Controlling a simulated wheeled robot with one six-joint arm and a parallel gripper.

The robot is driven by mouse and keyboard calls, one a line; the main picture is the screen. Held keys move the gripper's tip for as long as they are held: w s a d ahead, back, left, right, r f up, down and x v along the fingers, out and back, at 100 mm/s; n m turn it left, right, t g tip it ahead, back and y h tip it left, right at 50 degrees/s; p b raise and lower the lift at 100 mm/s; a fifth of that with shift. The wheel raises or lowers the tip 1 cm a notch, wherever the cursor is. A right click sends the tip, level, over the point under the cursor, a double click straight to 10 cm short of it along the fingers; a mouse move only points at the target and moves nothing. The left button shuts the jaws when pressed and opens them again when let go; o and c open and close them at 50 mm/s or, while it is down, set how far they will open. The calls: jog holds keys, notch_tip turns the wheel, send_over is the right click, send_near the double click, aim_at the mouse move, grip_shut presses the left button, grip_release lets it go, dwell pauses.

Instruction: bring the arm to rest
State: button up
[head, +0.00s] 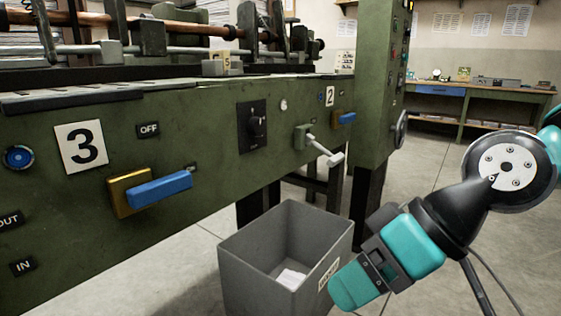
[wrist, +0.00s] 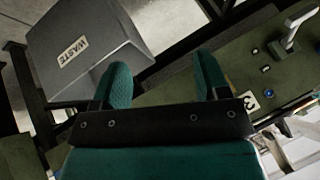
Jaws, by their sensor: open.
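My arm comes in from the right in the head view. My gripper (head: 352,288) hangs low there, its teal fingers pointing down and left, in front of the right side of the grey bin. In the wrist view my gripper (wrist: 163,78) shows two teal fingers spread apart with nothing between them. The fingers touch nothing that I can make out.
The grey bin (head: 250,272), labelled WASTE in the wrist view (wrist: 100,62), holds some white paper. The green machine (head: 200,135) has a blue handle (head: 160,189) and a pale lever (head: 323,152). A workbench (head: 480,97) stands at the back; floor between is clear.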

jog(key=s+d+f+g+h, duration=0.1)
jog(key=s+d+h, duration=0.2)
jog(key=s+d, duration=0.25)
notch_tip(320, 180, up, 38)
jog(key=m+p, duration=0.1)
jog(key=p, duration=3.7)
jog(key=shift+s+a+f, duration=0.15)
jog(key=shift+s+f, duration=0.05)
jog(key=shift+s, duration=0.1)
